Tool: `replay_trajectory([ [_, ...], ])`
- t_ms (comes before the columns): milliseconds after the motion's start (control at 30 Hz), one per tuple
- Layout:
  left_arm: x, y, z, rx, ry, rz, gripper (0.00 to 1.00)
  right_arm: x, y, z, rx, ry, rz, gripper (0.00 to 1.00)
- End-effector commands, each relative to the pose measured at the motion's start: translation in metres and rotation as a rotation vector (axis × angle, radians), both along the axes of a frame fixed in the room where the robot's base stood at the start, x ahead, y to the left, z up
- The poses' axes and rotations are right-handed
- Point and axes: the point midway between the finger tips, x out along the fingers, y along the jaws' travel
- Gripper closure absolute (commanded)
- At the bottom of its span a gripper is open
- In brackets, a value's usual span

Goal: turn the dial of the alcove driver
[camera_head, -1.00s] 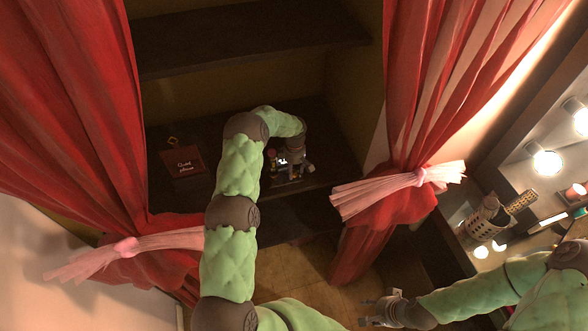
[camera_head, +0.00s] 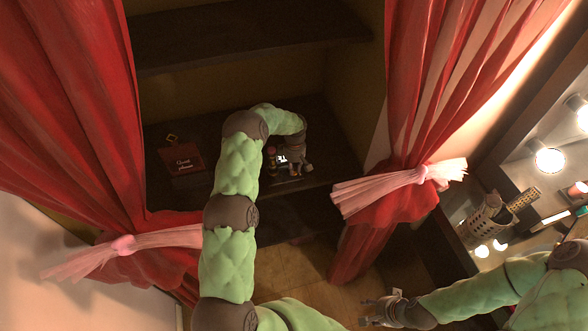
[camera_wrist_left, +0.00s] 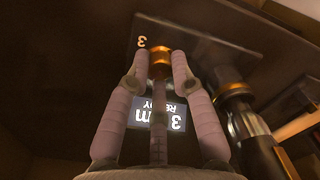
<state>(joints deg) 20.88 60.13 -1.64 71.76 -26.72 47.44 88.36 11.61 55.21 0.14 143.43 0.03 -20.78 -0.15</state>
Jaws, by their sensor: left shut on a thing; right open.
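The alcove driver (camera_head: 282,159) stands on the alcove shelf, largely hidden by my left arm and gripper in the head view. My right gripper (camera_head: 366,311) is open and empty, low in the picture, well away from the alcove.
A dark red card (camera_head: 182,160) with writing lies on the shelf (camera_head: 215,135) to the left. Red curtains (camera_head: 75,120) with pink ties frame the alcove. A lit mirror with bulbs (camera_head: 549,160) and a perforated metal cup (camera_head: 487,222) stand at the right. A metallic cylinder (camera_wrist_left: 240,120) is beside the driver.

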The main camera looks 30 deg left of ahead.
Motion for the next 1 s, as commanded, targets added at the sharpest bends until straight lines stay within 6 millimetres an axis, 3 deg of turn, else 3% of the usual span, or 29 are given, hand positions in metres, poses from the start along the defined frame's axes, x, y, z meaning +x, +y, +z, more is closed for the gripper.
replay_trajectory([
  [400, 0.001, 0.000, -0.004, 0.001, -0.002, -0.357, 1.00, 0.000, 0.000, -0.045, 0.000, 0.000, 0.000, 0.53],
  [1000, 0.000, -0.001, -0.002, 0.000, 0.000, -0.928, 1.00, 0.000, 0.000, -0.081, 0.000, 0.000, 0.000, 0.53],
])
